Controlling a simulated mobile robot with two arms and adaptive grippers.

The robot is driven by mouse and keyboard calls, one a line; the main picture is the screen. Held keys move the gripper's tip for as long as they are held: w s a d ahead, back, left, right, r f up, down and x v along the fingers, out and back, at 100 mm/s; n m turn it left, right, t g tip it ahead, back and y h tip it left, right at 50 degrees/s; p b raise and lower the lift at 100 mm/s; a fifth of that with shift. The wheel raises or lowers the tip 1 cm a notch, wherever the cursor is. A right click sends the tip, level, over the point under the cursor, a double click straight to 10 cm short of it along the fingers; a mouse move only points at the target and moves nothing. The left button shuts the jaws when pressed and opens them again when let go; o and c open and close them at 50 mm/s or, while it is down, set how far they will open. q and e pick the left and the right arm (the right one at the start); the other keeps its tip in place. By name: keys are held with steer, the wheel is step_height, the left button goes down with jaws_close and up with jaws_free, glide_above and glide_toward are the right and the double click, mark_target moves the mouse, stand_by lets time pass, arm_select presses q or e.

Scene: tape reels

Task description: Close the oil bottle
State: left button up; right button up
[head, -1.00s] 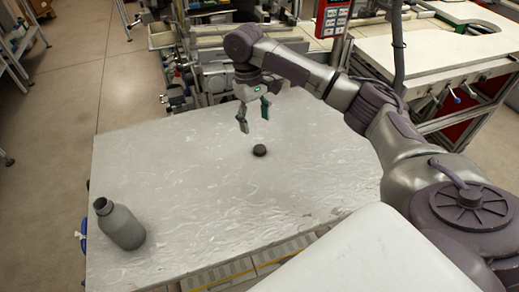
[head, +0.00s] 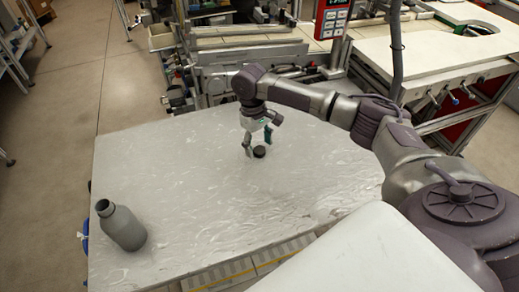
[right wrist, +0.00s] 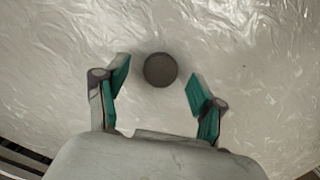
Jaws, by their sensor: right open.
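The grey oil bottle (head: 122,228) stands upright at the near left of the table in the head view. Its mouth is open, with no cap on it. A small dark round cap (head: 259,152) lies on the table near the middle; it also shows in the right wrist view (right wrist: 160,70). My right gripper (head: 258,149) is open and low over the table at the cap. In the right wrist view its green-padded fingers (right wrist: 158,82) stand apart to either side of the cap, not touching it. My left gripper is not in view.
The pale table (head: 190,190) is otherwise clear between cap and bottle. Workshop machinery (head: 245,70) stands behind the table's far edge. A red control panel (head: 333,18) hangs at the back. A white worktop (head: 430,60) is at the back right.

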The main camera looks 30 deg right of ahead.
mark_target(260, 150)
steer(key=shift+f, duration=0.45)
steer(key=c, duration=0.8)
steer(key=shift+r, duration=0.1)
step_height(260, 150, up, 4)
steer(key=shift+f, duration=0.1)
steer(key=s+a+r, duration=0.2)
steer(key=s, duration=0.1)
steer(key=s+a+r, duration=0.2)
steer(key=s, duration=0.1)
steer(key=s+a+r, duration=0.2)
steer(key=s+r, duration=0.1)
steer(key=s, duration=0.1)
steer(key=shift+a+b, duration=0.15)
steer(key=shift+b, duration=0.15)
